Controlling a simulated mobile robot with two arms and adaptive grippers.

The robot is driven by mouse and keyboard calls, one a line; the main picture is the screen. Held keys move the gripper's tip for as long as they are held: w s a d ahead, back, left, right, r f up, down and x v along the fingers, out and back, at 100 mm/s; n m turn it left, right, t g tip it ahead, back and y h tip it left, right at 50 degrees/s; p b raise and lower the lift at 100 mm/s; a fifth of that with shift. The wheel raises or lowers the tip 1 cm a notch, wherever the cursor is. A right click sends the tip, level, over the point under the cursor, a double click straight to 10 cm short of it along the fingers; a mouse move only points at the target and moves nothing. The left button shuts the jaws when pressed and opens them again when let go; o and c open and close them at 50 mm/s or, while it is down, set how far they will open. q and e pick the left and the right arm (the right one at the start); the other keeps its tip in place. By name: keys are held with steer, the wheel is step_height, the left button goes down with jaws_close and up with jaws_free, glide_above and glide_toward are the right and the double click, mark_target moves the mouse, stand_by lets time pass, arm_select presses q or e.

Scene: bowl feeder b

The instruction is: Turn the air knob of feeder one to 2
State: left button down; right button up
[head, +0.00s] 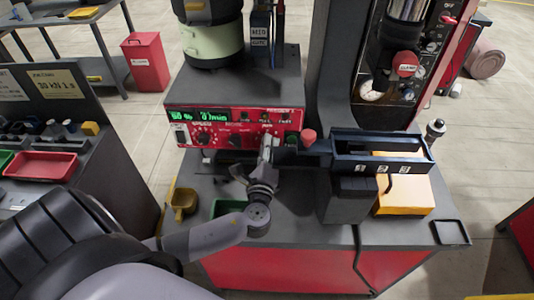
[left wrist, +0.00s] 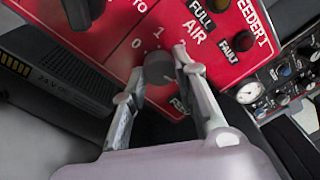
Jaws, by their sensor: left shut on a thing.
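The feeder one control box (head: 180,96) has a red front with a green display, knobs and buttons. My left gripper (head: 266,146) is at the right part of this front and hides the air knob there. In the left wrist view, the dark round air knob (left wrist: 158,68) sits between the fingers of my left gripper (left wrist: 157,73), which is shut on it. The numbers 0 and 1 show above the knob, and a 2 is partly hidden by the right finger. I cannot tell for sure which number the knob points to. My right gripper is not in view.
Right of my gripper are a red mushroom button (head: 308,136) and a dark tray rack (head: 345,160) with numbered slots. A yellow scoop (head: 183,203) and a green tray (head: 226,207) lie below the box.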

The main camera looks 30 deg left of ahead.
arm_select(q)
steer(key=shift+n+y+b, duration=0.35)
steer(key=shift+n+b, duration=3.55)
steer(key=shift+n, duration=0.05)
steer(key=shift+n+y+b, duration=0.35)
steer(key=shift+n+b, duration=3.55)
steer(key=shift+n, duration=0.05)
steer(key=c, duration=1.3)
jaws_free()
